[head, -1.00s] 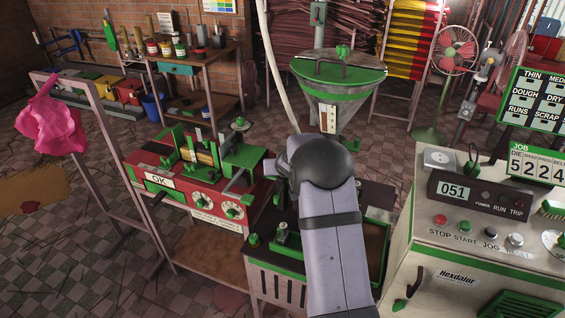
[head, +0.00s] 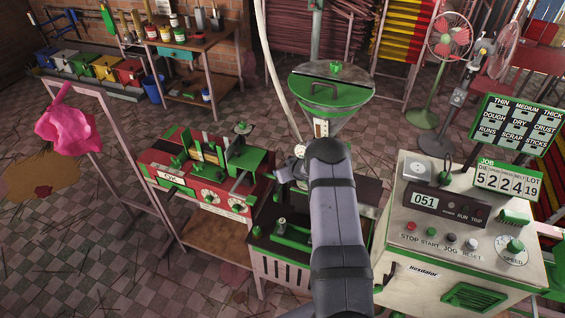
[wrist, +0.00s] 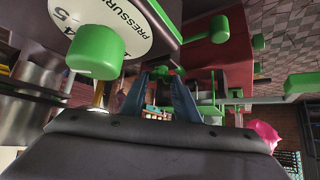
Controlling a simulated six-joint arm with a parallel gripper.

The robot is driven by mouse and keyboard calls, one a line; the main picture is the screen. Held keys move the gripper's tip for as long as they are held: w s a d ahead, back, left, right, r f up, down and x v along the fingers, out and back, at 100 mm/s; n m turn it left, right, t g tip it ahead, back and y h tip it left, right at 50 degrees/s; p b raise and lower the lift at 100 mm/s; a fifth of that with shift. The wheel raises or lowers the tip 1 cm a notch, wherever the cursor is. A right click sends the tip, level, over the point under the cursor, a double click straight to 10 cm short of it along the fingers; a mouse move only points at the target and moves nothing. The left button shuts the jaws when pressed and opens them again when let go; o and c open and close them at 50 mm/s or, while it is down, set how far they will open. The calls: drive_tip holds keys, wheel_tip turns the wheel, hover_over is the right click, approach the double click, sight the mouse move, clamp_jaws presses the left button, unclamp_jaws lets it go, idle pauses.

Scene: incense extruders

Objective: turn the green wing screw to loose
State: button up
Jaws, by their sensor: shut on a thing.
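In the wrist view, the two blue-grey fingers of my gripper (wrist: 160,84) reach forward from the bottom of the picture. A small green part, which looks like the wing screw (wrist: 161,72), sits between their tips, and my gripper is shut on it. Its wings are mostly hidden by the fingers, so I cannot tell its turn angle. A white PRESSURE dial (wrist: 100,22) and a large green knob (wrist: 95,52) are close by at upper left.
In the head view, a green-rimmed hopper (head: 331,84) stands behind my arm. A red machine (head: 190,184) with green fittings is at left. A control console (head: 452,215) stands close at right. A pink cloth (head: 67,127) hangs on a frame at far left.

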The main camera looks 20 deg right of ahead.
drive_tip(key=shift+w+d+r+n+y+p, duration=0.1)
drive_tip(key=shift+n+y+p, duration=0.05)
drive_tip(key=shift+n+y, duration=0.25)
drive_tip(key=shift+w+d+r+n+y+p, duration=0.15)
drive_tip(key=shift+n+y, duration=0.15)
drive_tip(key=shift+n, duration=0.2)
drive_tip(key=shift+f+n+y+b, duration=0.1)
drive_tip(key=shift+n+y+b, duration=0.5)
drive_tip(key=shift+n+b, duration=0.1)
drive_tip(key=shift+s+g, duration=0.1)
drive_tip(key=shift+g, duration=0.2)
drive_tip(key=o, duration=1)
drive_tip(key=shift+o, duration=0.2)
drive_tip(key=shift+s+f, duration=0.1)
drive_tip(key=shift+b+v, duration=1.45)
drive_tip(key=shift+v, duration=2.2)
